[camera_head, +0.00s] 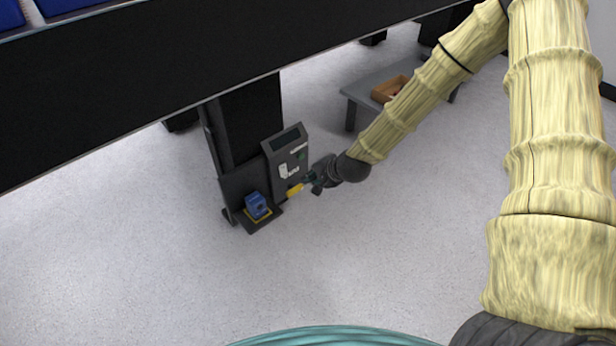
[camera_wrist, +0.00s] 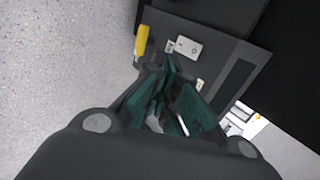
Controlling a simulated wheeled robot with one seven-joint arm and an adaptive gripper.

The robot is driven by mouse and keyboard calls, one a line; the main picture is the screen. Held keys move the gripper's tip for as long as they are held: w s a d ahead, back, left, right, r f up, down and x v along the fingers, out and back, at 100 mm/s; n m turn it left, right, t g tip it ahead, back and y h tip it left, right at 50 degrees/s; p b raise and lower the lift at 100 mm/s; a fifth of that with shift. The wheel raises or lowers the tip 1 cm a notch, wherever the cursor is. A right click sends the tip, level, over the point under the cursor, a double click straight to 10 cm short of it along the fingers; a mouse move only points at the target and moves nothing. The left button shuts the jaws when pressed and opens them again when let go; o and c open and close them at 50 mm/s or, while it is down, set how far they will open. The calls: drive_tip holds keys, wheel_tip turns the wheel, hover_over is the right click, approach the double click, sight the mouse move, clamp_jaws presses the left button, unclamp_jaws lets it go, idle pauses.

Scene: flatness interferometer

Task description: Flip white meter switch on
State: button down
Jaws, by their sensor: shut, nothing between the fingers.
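The white meter switch (camera_wrist: 188,47) is a small pale plate on the sloped face of a dark grey meter box (camera_head: 288,154). It also shows in the head view as a white patch (camera_head: 283,171) on the box. My gripper (camera_wrist: 166,64) is shut and empty, with its dark green fingers pointing at the panel. Its tips are close to the switch, just below it in the wrist view. I cannot tell whether they touch the panel. In the head view my gripper (camera_head: 309,178) is at the right side of the box. The switch's on or off position is too small to tell.
A yellow part (camera_wrist: 142,42) sits beside the switch at the panel's edge. A blue block (camera_head: 256,204) stands on a low dark base (camera_head: 262,221). A grey bench (camera_head: 361,91) holds a brown box (camera_head: 385,88). The speckled floor around is clear.

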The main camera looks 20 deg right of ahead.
sight(283, 171)
drive_tip(key=w+r+b+x, duration=0.1)
drive_tip(key=b+x, duration=0.4)
drive_tip(key=x, duration=0.6)
drive_tip(key=shift+w+a+r+b, duration=0.3)
drive_tip(key=shift+w+r+b, duration=0.05)
drive_tip(key=shift+w, duration=0.1)
drive_tip(key=shift+w+a+f+t, duration=0.1)
drive_tip(key=shift+w+f+t, duration=0.15)
drive_tip(key=shift+t, duration=0.15)
drive_tip(key=shift+r, duration=0.15)
